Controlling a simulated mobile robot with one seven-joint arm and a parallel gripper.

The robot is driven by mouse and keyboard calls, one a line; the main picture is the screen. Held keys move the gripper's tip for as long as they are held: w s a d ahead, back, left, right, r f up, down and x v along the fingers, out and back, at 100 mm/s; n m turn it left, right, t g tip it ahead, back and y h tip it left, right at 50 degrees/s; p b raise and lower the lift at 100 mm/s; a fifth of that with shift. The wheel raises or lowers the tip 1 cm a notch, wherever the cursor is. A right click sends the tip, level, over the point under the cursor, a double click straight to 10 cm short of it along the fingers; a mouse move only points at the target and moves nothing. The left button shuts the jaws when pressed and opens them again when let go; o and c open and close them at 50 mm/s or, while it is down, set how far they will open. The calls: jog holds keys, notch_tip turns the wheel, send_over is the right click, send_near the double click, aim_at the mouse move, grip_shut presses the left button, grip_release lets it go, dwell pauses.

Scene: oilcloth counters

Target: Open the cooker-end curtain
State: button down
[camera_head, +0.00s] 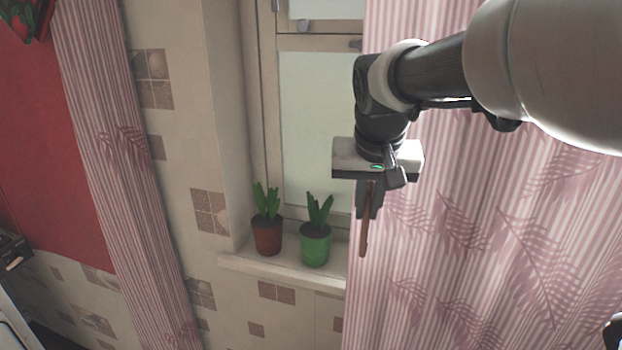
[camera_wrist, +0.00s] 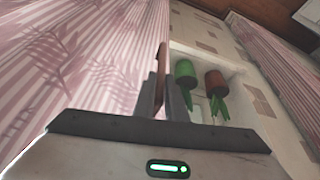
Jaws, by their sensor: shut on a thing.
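A wide pink-and-white striped curtain (camera_head: 480,240) with a leaf pattern hangs over the right side of the window. It also fills the left of the wrist view (camera_wrist: 70,70). My gripper (camera_head: 365,205) is at this curtain's left edge, with its fingers pointing down. In the wrist view my gripper (camera_wrist: 163,95) is shut on a thin reddish-brown strip (camera_wrist: 162,58) at the curtain's edge. How the strip joins the cloth is not clear. A second, narrow striped curtain (camera_head: 125,180) hangs gathered at the left of the window.
A red potted plant (camera_head: 267,236) and a green potted plant (camera_head: 316,246) stand on the sill (camera_head: 285,271), left of my gripper. The window pane (camera_head: 312,130) is uncovered between the curtains. Part of a dark appliance (camera_head: 12,252) shows at the lower left.

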aim_at(405, 211)
jog(key=d, duration=0.2)
jog(key=s+d, duration=0.1)
jog(key=d, duration=0.1)
jog(key=s+d, duration=0.1)
jog(key=d, duration=0.1)
jog(key=shift+s+d, duration=0.1)
jog(key=shift+d, duration=0.05)
jog(key=c, duration=1.8)
grip_release()
jog(key=p+v, duration=0.2)
jog(key=v, duration=1.5)
jog(key=shift+r+p, duration=0.25)
jog(key=shift+p, duration=0.05)
jog(key=shift+s, duration=0.1)
jog(key=s+a+f+n+t+p, duration=0.1)
jog(key=s+a+f+p, duration=0.2)
jog(key=s+f+p, duration=0.5)
jog(key=shift+s+a+n+y+p, duration=0.35)
jog(key=shift+s+p, duration=0.3)
jog(key=shift+s, duration=0.55)
